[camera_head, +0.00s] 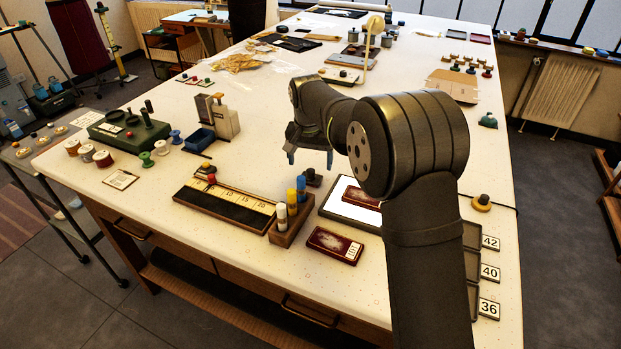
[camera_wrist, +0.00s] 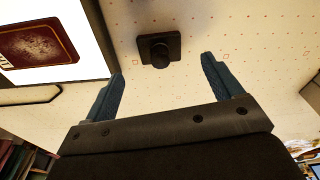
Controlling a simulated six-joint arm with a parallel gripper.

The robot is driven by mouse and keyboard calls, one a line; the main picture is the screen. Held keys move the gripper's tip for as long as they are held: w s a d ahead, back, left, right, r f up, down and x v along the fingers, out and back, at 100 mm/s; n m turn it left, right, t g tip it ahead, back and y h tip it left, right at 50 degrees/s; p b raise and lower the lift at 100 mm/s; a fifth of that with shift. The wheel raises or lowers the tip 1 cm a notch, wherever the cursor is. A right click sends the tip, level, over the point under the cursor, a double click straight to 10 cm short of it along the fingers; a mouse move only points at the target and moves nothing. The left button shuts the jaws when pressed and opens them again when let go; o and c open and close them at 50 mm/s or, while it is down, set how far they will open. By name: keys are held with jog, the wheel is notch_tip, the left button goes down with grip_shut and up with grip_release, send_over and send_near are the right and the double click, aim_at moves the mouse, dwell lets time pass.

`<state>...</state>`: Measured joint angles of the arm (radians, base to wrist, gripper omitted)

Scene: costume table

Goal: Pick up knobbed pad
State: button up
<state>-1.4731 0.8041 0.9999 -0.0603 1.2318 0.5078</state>
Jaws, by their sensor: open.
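A black square pad with a round black knob (camera_wrist: 160,49) lies on the table top. In the head view this knobbed pad (camera_head: 312,178) is just right of the glue-stick block and partly dark against the arm's shadow. My gripper (camera_head: 311,160) hangs above the table near the pad. In the wrist view my gripper (camera_wrist: 162,68) is open, with its two blue fingers spread. The pad shows beyond the fingertips, roughly centred between them. Nothing is between the fingers, and they do not touch the pad.
A dark red box (camera_wrist: 38,46) lies on a white, black-edged tray (camera_wrist: 92,45) beside the pad. A wooden block with glue sticks (camera_head: 291,217) and a ruler tray (camera_head: 226,205) stand nearby. A second red box (camera_head: 334,246) lies in front. Open table lies beyond the pad.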

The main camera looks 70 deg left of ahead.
aim_at(311, 171)
jog(key=f, duration=0.5)
jog(key=shift+w+a+f, duration=0.1)
jog(key=shift+w+a, duration=0.15)
jog(key=shift+a, duration=0.05)
jog(key=c, duration=1.1)
